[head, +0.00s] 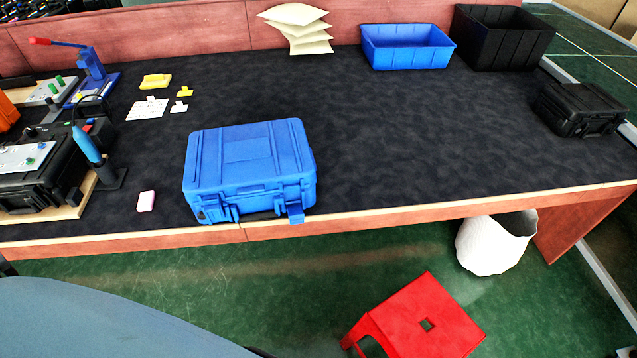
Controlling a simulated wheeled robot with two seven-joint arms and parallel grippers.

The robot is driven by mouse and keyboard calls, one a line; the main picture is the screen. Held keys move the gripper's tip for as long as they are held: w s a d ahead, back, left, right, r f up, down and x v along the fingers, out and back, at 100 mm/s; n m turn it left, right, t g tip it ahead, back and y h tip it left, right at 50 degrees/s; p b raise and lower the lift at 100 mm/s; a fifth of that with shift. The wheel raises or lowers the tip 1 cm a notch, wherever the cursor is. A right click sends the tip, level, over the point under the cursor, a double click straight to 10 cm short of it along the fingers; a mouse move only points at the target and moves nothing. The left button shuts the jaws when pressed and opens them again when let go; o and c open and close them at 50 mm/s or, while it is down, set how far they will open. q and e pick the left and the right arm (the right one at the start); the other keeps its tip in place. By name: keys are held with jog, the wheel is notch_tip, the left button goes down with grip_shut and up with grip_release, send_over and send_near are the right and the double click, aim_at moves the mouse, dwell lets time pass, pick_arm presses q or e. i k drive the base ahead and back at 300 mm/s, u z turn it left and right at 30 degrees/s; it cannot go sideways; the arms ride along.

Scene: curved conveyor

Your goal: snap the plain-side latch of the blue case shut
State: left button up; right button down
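The blue case (248,165) sits with its lid down near the front edge of the dark table mat, left of centre. Two latches show on its front side. The right latch (295,212) sticks out and hangs low near the table edge, and looks unfastened. The left latch (206,213) is at the front left corner, and I cannot tell whether it is fastened. I cannot tell which latch is on the plain side. Neither of my grippers is in view.
A small white-pink block (146,201) and a blue pen-like tool in a holder (88,147) stand left of the case. Black (502,38) and blue (406,47) bins are at the back. A small black case (581,109) is at right. The mat right of the blue case is clear.

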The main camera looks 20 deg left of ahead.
aim_at(296, 216)
jog(key=z, duration=1.95)
jog(key=k, duration=0.8)
jog(key=u, duration=1.4)
jog(key=i, duration=0.5)
jog(key=z, duration=0.05)
